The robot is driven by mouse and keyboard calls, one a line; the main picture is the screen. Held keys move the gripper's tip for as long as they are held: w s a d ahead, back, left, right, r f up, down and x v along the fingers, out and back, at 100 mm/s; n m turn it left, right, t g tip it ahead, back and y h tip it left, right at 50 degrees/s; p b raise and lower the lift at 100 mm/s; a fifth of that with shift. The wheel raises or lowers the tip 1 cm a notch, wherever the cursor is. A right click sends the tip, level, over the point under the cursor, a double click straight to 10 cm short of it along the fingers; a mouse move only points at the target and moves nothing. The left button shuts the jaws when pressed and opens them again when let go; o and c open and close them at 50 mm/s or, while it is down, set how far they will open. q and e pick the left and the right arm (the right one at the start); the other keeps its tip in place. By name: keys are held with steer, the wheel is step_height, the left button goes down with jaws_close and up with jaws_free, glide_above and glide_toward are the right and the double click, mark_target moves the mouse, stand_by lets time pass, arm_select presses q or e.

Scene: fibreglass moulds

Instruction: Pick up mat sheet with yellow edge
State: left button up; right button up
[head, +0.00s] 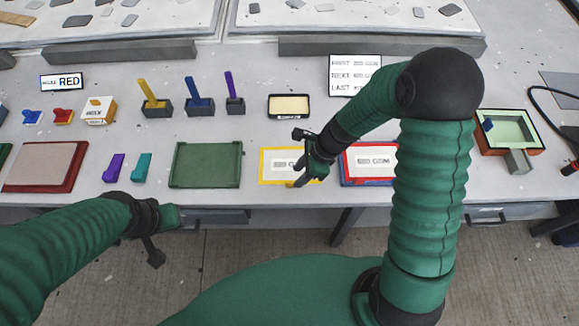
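The mat sheet with a yellow edge (268,179) lies flat near the front edge of the table, with a white printed middle. My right gripper (299,160) is over its right part and hides some of it and its print. Its two fingers look spread apart, with nothing seen between them; I cannot tell whether they touch the sheet. My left gripper (154,250) hangs in front of the table edge at the left, away from the sheet. Its fingers are not clear enough to tell open from shut.
Right of the sheet lies a red-edged sheet (372,161) on a blue base, partly behind my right arm. Left of it is a green tray (206,165). A black-rimmed tray (289,106) stands behind. A green-lined box (508,130) is at the right.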

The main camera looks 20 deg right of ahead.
mark_target(291, 181)
steer(key=x, duration=0.5)
steer(key=shift+w+a, duration=0.15)
steer(key=shift+w, duration=0.1)
steer(key=shift+s, duration=0.1)
jaws_close()
